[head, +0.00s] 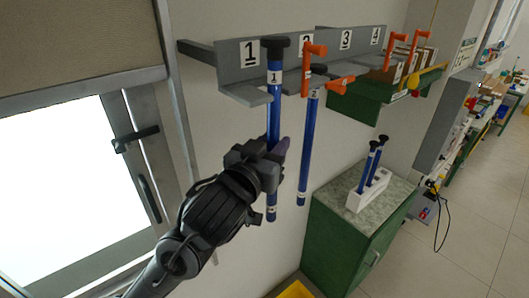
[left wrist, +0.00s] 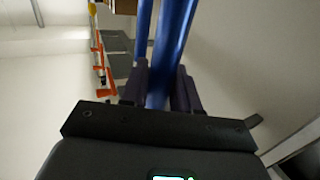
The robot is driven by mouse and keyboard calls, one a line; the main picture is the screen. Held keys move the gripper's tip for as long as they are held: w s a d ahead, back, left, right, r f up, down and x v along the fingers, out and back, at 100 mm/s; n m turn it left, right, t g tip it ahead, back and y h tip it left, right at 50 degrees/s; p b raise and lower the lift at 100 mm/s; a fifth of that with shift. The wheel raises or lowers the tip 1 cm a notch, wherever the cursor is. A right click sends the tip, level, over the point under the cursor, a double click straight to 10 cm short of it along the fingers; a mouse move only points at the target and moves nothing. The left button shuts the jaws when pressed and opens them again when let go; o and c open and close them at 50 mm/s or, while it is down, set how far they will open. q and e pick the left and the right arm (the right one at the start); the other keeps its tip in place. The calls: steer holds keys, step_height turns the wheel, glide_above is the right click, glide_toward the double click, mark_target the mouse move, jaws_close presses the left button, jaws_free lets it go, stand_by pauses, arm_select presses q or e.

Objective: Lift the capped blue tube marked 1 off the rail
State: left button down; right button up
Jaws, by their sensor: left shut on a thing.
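The blue tube marked 1 (head: 273,105) stands upright in front of the rail (head: 225,72), with its black cap (head: 275,43) well above the small shelf under number 1. I cannot tell whether the tube still touches the rail. My left gripper (head: 279,152) is shut on its lower half, with the tube's end showing below the fingers. In the left wrist view the tube (left wrist: 172,45) runs between the two dark fingers (left wrist: 160,90). My right gripper is not in view.
The blue tube marked 2 (head: 308,140) hangs close to the right, by orange hooks (head: 313,50). A white block (head: 368,192) with two dark-capped blue tubes stands on a green cabinet (head: 335,235). A window (head: 60,190) lies left. A green shelf (head: 360,105) juts out right of the rail.

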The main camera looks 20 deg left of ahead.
arm_select(q)
steer(key=s+d+b, duration=0.4)
steer(key=d, duration=0.3)
steer(key=s+d+b, duration=0.4)
steer(key=d+b, duration=0.1)
steer(key=d, duration=0.2)
steer(key=shift+s+d, duration=0.2)
steer(key=shift+s, duration=0.15)
